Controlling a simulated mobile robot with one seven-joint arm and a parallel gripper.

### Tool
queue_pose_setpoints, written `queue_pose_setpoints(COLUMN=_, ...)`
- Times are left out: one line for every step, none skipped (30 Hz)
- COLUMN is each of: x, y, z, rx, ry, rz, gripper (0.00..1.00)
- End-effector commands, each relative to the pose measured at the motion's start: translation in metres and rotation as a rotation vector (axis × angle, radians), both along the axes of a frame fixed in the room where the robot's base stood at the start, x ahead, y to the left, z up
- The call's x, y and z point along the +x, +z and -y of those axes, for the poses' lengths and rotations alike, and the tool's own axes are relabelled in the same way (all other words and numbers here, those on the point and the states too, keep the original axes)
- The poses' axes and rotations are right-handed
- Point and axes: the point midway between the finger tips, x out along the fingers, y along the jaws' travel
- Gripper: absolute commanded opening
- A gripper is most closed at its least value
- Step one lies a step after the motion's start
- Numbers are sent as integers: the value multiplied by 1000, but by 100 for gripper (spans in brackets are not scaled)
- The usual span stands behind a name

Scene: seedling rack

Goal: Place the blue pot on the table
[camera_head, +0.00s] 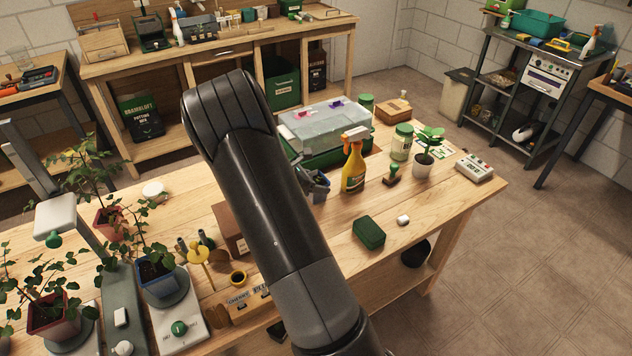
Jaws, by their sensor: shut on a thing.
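The blue pot (158,281) holds a leafy seedling and stands upright on a round grey plate, on a white base (182,329) with a green knob. This is at the near left of the wooden table (340,239). My gripper is not visible; my black arm crosses the middle of the view and its far end is hidden. What my gripper holds cannot be seen.
Red pots with seedlings (56,325) stand at the left, beside a grey stand (122,290). Bare tabletop shows around the block.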

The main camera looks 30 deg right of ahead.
Motion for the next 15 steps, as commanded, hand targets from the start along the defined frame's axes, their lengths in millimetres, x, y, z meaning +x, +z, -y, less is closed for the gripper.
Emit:
queue_pose_setpoints(x=0, y=0, z=0, rx=0, ry=0, rz=1, gripper=30)
queue_pose_setpoints(x=0, y=0, z=0, rx=0, ry=0, rz=1, gripper=30)
queue_pose_setpoints(x=0, y=0, z=0, rx=0, ry=0, rz=1, gripper=30)
queue_pose_setpoints(x=0, y=0, z=0, rx=0, ry=0, rz=1, gripper=30)
queue_pose_setpoints(x=0, y=0, z=0, rx=0, ry=0, rz=1, gripper=30)
queue_pose_setpoints(x=0, y=0, z=0, rx=0, ry=0, rz=1, gripper=61)
queue_pose_setpoints(x=0, y=0, z=0, rx=0, ry=0, rz=1, gripper=63)
queue_pose_setpoints(x=0, y=0, z=0, rx=0, ry=0, rz=1, gripper=65)
queue_pose_setpoints(x=0, y=0, z=0, rx=0, ry=0, rz=1, gripper=69)
queue_pose_setpoints(x=0, y=0, z=0, rx=0, ry=0, rz=1, gripper=71)
queue_pose_setpoints(x=0, y=0, z=0, rx=0, ry=0, rz=1, gripper=74)
queue_pose_setpoints(x=0, y=0, z=0, rx=0, ry=0, rz=1, gripper=77)
queue_pose_setpoints(x=0, y=0, z=0, rx=0, ry=0, rz=1, gripper=79)
queue_pose_setpoints(x=0, y=0, z=0, rx=0, ry=0, rz=1, gripper=82)
queue_pose_setpoints(x=0, y=0, z=0, rx=0, ry=0, rz=1, gripper=82)
